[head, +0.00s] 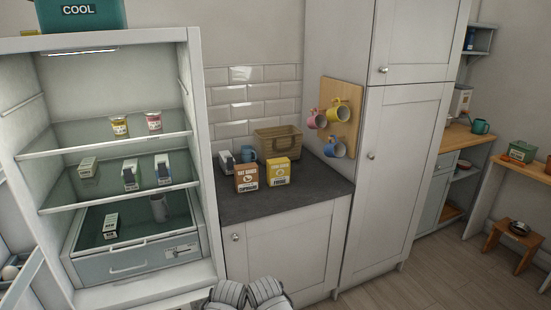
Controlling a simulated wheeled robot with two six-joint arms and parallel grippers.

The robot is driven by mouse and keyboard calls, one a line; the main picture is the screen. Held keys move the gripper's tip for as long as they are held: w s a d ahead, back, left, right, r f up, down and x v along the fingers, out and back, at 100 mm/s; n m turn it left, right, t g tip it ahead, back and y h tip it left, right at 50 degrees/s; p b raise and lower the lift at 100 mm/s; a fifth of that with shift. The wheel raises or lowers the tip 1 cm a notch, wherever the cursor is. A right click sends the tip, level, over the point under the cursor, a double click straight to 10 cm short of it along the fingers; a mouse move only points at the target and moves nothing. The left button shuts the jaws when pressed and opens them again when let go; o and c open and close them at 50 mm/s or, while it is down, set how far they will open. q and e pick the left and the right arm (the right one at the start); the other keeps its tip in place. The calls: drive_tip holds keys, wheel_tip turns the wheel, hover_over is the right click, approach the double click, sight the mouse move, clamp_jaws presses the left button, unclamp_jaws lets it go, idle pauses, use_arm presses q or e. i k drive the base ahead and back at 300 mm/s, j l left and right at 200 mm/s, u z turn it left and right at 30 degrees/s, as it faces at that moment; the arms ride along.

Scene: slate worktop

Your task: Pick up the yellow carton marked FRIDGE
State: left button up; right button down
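The yellow carton (279,172) stands upright on the dark counter (285,197), to the right of the fridge. Its front has a pale picture panel and lettering at the bottom that seems to read FRIDGE. A brown carton (247,179) marked as an oat drink stands close to its left. Nothing holds the yellow carton, and its front is unobstructed. Ribbed grey parts, apparently mine, show at the bottom edge, well below and in front of the counter. I cannot make out fingertips of either gripper.
A woven basket (278,142) stands behind the yellow carton. A blue mug (249,154) and a small white-and-dark carton (227,160) are behind the brown one. The open fridge (205,170) at left holds jars and cartons. Mugs hang on a wooden board (352,97). The counter's front right is clear.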

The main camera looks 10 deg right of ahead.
sight(284, 173)
drive_tip(key=i+l, duration=0.3)
drive_tip(key=l, duration=0.15)
drive_tip(key=i+l, duration=0.3)
drive_tip(key=l, duration=0.2)
drive_tip(key=i+l, duration=0.3)
drive_tip(key=l, duration=0.15)
drive_tip(key=i+l, duration=0.35)
drive_tip(key=l, duration=0.15)
